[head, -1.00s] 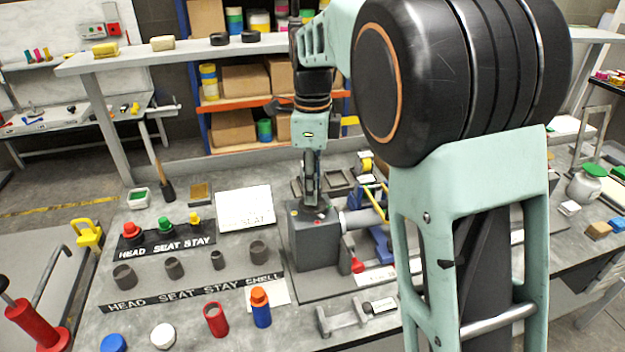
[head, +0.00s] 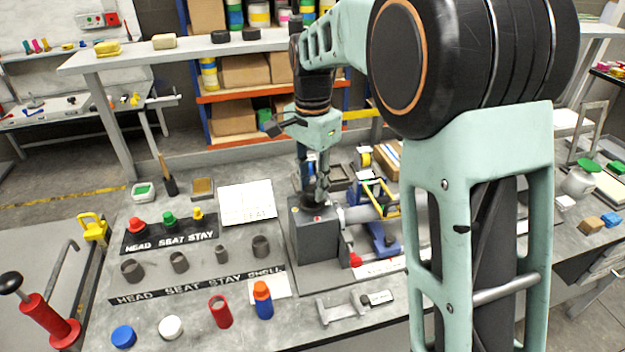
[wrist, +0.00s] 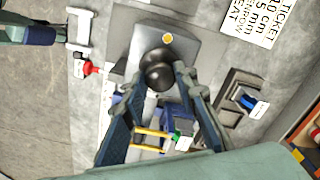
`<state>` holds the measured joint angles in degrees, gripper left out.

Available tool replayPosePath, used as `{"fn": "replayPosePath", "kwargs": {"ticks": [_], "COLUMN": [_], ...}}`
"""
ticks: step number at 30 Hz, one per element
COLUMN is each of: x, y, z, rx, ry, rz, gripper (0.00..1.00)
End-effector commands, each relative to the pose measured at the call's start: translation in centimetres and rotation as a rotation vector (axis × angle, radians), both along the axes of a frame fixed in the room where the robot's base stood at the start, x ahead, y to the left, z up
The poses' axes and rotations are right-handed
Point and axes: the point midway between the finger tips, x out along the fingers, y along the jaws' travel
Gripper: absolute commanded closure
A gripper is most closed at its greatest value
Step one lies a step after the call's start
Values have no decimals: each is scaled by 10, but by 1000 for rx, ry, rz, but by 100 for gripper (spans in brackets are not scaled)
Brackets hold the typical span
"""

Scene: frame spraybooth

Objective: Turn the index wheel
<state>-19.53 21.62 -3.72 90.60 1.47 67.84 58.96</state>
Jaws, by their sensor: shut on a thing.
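The index wheel shows in the wrist view as a dark, rounded knob (wrist: 157,69) on top of a grey box. My gripper (wrist: 158,78) points down at it with one finger on each side, shut on the knob. In the head view the grey box (head: 316,242) stands at mid-bench, with my gripper (head: 318,192) at its top. The fingers and wrist mostly hide the wheel there. A yellow round mark (wrist: 168,38) is on the box top beside the knob.
A blue and yellow fixture (head: 380,215) stands right of the box. A white printed sheet (head: 247,204) lies to its left. Coloured pegs (head: 168,218), dark rings (head: 180,262) and a red cylinder (head: 220,312) stand left and in front. A grey bracket (head: 343,310) lies near the front edge.

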Motion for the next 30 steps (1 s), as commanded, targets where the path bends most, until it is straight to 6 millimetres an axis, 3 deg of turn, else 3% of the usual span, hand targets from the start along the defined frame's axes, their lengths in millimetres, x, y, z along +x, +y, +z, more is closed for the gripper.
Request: {"fn": "replayPosePath", "kwargs": {"ticks": [15, 30], "x": [0, 0], "y": [1, 0], "z": [1, 1], "rx": [1, 1], "ry": [-1, -2], "rz": [355, 430], "gripper": [98, 98]}}
